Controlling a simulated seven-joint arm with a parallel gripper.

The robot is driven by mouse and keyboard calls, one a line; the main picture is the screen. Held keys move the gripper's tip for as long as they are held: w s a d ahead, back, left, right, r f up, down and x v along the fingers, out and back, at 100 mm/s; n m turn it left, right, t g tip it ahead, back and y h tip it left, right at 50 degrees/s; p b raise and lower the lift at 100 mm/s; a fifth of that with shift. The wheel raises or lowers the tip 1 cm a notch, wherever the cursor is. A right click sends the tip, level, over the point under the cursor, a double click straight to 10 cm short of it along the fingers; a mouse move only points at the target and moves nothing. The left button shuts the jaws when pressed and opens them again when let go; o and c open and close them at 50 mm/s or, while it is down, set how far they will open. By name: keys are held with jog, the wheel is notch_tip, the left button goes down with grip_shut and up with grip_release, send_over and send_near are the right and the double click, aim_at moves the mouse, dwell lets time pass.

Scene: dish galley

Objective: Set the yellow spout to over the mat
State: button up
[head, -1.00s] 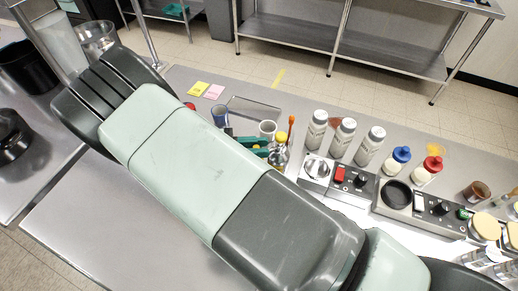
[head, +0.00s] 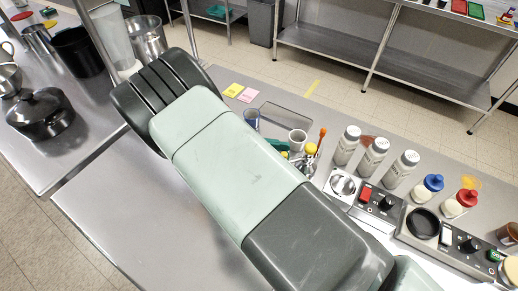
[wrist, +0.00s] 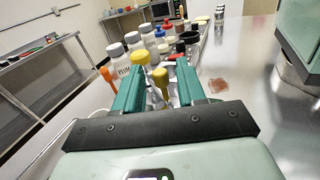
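The yellow spout (wrist: 160,76) stands upright between my gripper's teal fingers in the wrist view, with gaps showing on both sides. A second yellow tip (wrist: 142,30) shows just beyond it. In the head view a yellow tip (head: 311,148) shows beside my arm, near an orange-handled utensil (head: 322,134); I cannot tell which of the two it is. My gripper (wrist: 161,78) is open around the spout; its lower part is hidden. In the head view my arm covers most of the gripper. A flat grey rectangle (head: 286,118) lies behind; I cannot tell if it is the mat.
White bottles (head: 375,157) stand right of the gripper, with blue-topped (head: 428,188) and red-topped (head: 460,203) jars beyond. Control units (head: 378,202) sit before them. The front left counter (head: 130,210) is clear.

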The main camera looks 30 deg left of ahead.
jog(key=v, duration=0.9)
jog(key=shift+c, duration=0.5)
